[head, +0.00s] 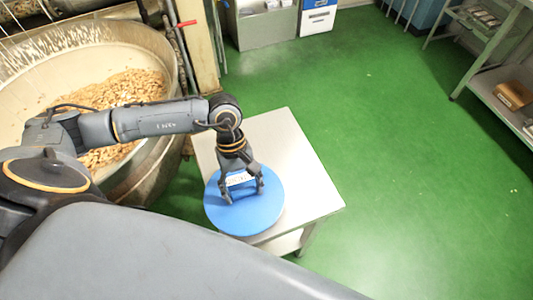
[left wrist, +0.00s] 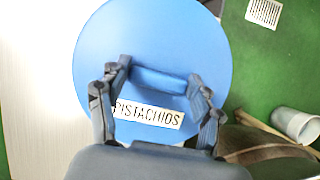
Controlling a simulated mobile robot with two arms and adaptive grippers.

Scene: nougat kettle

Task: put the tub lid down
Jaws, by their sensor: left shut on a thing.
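The tub lid (head: 265,208) is a round blue disc. In the left wrist view the lid (left wrist: 150,35) shows a raised blue bar handle (left wrist: 160,80) and a white label reading PISTACHIOS (left wrist: 148,115). My left gripper (head: 244,193) comes down over the lid from above, its two fingers shut on the handle's ends. The lid overlaps the near left part of a white table (head: 305,185) and reaches past its edge. I cannot tell whether it touches the tabletop. My right gripper is not in view.
The right part of the tabletop is bare. A large kettle (head: 165,60) of nuts stands left of the table. Open green floor (head: 400,170) lies to the right, with shelving (head: 500,75) at the far right. A grey cup (left wrist: 295,122) shows in the left wrist view.

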